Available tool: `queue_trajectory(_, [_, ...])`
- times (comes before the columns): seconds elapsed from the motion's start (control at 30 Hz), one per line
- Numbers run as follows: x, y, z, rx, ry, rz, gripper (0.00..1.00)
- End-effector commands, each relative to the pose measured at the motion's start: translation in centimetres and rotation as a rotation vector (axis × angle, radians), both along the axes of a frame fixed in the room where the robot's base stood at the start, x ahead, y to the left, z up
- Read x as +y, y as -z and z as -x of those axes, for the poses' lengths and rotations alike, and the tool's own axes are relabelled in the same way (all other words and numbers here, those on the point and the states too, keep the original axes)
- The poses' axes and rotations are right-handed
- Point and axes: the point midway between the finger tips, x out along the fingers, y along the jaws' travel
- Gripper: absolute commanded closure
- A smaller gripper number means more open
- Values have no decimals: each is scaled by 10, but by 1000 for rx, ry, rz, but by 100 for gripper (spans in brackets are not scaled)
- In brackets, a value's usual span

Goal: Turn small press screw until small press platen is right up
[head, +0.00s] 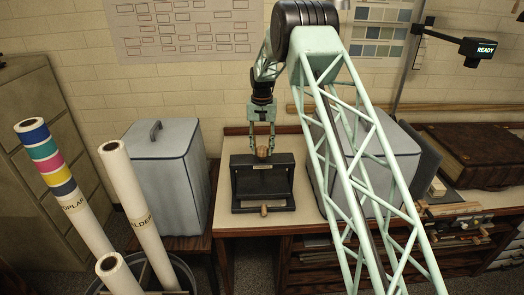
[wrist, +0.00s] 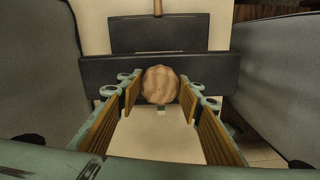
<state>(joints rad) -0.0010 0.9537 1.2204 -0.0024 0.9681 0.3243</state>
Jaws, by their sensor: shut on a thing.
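The small press (head: 238,187) is a dark frame standing on the bench in the head view. Its screw knob (wrist: 160,85), round, wooden and lobed, sits above the middle of the dark top beam (wrist: 220,73) in the wrist view. My gripper (head: 262,149) comes down from above, with its fingers on both sides of the knob, shut on it. A dark panel shows inside the frame below the beam, but I cannot tell the platen's edge or height. A wooden handle (head: 264,210) sticks out at the press's front foot.
Grey covered boxes stand left (head: 165,180) and right (head: 390,165) of the press, close to my gripper. Paper rolls (head: 140,210) stand in a bin at front left. A thick brown book (head: 480,152) lies at the right. Some bench top is bare around the press.

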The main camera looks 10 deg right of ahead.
Motion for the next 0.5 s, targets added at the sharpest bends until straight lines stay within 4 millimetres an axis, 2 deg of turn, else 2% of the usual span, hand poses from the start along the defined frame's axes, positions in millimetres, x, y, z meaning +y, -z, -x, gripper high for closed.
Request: queue_trajectory(0.5, [-1,1,0,1,-405,0,77])
